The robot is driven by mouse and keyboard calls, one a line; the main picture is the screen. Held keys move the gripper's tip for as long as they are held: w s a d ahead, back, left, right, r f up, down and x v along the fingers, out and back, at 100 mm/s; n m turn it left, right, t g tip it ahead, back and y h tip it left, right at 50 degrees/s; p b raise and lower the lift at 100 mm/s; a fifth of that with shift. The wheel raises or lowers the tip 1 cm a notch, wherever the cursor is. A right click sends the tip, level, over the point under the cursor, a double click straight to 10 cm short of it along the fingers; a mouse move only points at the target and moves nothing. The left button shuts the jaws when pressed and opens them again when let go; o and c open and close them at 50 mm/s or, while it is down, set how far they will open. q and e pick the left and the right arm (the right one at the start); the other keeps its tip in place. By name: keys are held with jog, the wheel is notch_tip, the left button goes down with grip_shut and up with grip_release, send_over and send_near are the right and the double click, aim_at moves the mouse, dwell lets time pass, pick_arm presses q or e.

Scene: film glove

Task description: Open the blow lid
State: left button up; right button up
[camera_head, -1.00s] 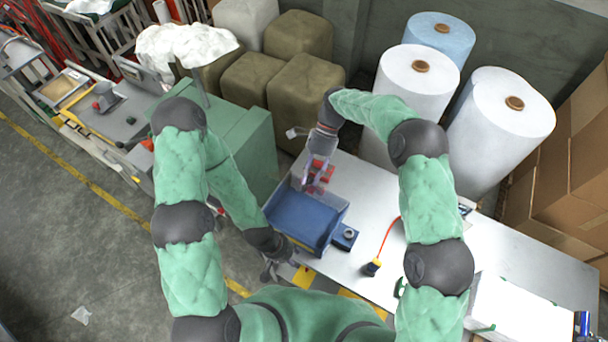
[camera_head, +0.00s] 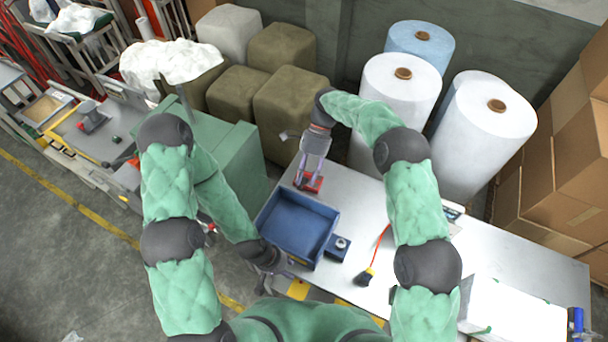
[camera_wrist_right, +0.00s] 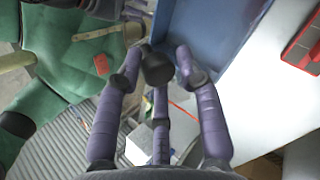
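A blue open-topped box (camera_head: 297,226) sits at the left end of the white table; part of it shows in the right wrist view (camera_wrist_right: 205,32). I cannot clearly pick out a separate lid on it. My right gripper (camera_head: 309,182) points down beyond the box's back edge, close to a red object (camera_head: 314,185). In the right wrist view its purple fingers (camera_wrist_right: 158,68) are spread; a dark rounded shape between the tips is unclear. My left gripper (camera_head: 283,275) is low, beside the box's near left corner; its fingers are too small to read.
A small blue block with a round grey top (camera_head: 338,247) stands right of the box. A dark brush-like tool with an orange cord (camera_head: 366,276) lies on the white table (camera_head: 440,262). A green cabinet (camera_head: 232,165) stands left; large white rolls (camera_head: 398,90) stand behind.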

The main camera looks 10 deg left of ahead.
jog(key=shift+o, duration=1.1)
jog(key=shift+d+f, duration=0.15)
jog(key=shift+f, duration=0.35)
jog(key=v, duration=1.2)
jog(key=shift+r, duration=0.2)
jog(key=shift+w, duration=0.1)
jog(key=shift+f, duration=0.1)
